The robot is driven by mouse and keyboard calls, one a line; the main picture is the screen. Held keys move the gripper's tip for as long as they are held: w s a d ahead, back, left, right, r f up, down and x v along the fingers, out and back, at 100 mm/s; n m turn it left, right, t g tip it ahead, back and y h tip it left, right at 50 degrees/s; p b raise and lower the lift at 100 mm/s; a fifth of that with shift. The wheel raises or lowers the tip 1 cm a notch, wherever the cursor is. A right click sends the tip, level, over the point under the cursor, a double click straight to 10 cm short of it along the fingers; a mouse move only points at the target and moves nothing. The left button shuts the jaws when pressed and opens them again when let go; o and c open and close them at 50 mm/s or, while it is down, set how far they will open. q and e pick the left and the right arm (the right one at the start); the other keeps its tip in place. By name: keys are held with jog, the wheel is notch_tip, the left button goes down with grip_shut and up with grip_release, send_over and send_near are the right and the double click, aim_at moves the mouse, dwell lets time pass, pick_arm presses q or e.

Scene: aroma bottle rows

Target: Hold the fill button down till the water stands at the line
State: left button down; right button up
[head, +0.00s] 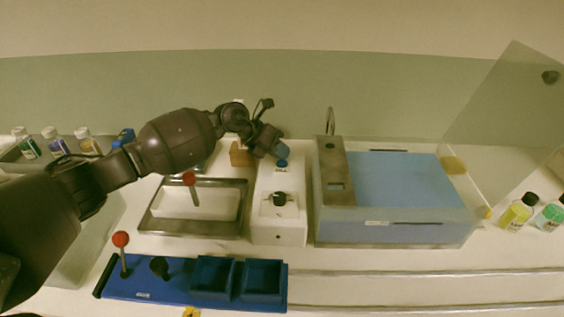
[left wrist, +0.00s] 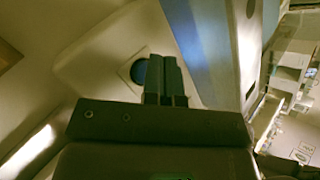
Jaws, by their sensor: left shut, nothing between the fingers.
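A water bath (head: 462,216) with clear walls stands right of centre and holds light blue water (head: 395,180). A short dark line shows on its front wall, and the water's level against it is hard to tell. A white box (head: 280,232) left of the bath bears a round blue button (head: 282,163) at its back and a black knob (head: 280,199). My left gripper (head: 280,151) is shut and empty, right at the blue button. In the left wrist view its fingers (left wrist: 165,76) are beside the blue button (left wrist: 138,72), partly covering it; contact cannot be told. My right gripper is not in view.
A metal tray (head: 194,236) with a red-knobbed lever stands left of the box. A blue rack (head: 190,285) lies in front. Bottles stand at the far left and right (head: 517,212). A raised clear lid (head: 507,110) stands at the right. The front counter right of the rack is free.

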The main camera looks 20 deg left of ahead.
pick_arm(q)
jog(key=shift+f, duration=0.25)
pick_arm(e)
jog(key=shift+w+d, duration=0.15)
pick_arm(q)
jog(key=shift+f, duration=0.15)
dwell(0.4)
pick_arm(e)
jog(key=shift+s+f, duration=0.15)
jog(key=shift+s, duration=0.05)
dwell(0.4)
pick_arm(q)
jog(key=shift+r, duration=0.6)
jog(key=shift+r+p, duration=0.3)
jog(key=shift+p, duration=0.1)
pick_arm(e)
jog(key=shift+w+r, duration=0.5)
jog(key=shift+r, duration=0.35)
pick_arm(q)
jog(key=shift+f, duration=0.1)
